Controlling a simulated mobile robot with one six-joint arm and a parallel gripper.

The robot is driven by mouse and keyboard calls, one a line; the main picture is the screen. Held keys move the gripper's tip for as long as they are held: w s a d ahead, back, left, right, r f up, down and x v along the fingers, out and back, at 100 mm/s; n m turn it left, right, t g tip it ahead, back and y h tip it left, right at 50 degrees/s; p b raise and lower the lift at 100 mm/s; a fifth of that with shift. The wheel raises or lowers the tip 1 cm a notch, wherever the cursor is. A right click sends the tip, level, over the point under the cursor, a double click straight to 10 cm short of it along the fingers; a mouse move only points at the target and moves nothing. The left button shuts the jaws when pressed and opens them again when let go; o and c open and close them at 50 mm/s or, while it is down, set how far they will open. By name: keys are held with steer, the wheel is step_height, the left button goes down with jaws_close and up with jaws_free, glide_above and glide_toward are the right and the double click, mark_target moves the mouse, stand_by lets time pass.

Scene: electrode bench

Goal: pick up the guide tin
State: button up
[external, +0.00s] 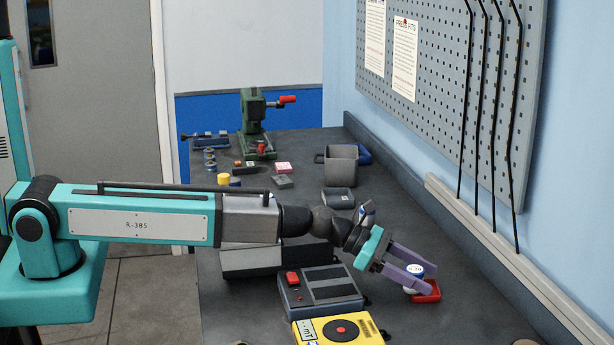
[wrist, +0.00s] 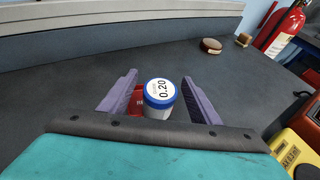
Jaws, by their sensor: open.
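A small white tin with a blue-rimmed lid marked 0.20 (external: 415,269) is on the bench at the right. In the wrist view this tin (wrist: 159,96) appears between my two fingers, with space on both sides. A red box (external: 428,291) is close by; in the wrist view the red box (wrist: 137,102) shows partly hidden behind the tin and left finger. No label reading "guide" is legible, so I cannot confirm which is the guide tin. My gripper (external: 424,279) is open around the 0.20 tin and holds nothing; its purple fingers (wrist: 159,85) point forward over the bench.
A yellow device (external: 338,330) and a grey unit with a red button (external: 320,290) stand left of the gripper. A grey mug (external: 341,165) and a green press (external: 252,110) stand farther back. The wall ledge (external: 520,265) runs along the right. A fire extinguisher (wrist: 285,28) shows at the wrist view's right.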

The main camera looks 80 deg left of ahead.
steer(key=shift+x, duration=1.1)
steer(key=shift+c, duration=0.5)
steer(key=c, duration=1.2)
steer(key=shift+c, duration=0.2)
steer(key=shift+r, duration=0.15)
step_height(320, 180, up, 10)
steer(key=shift+b, duration=0.3)
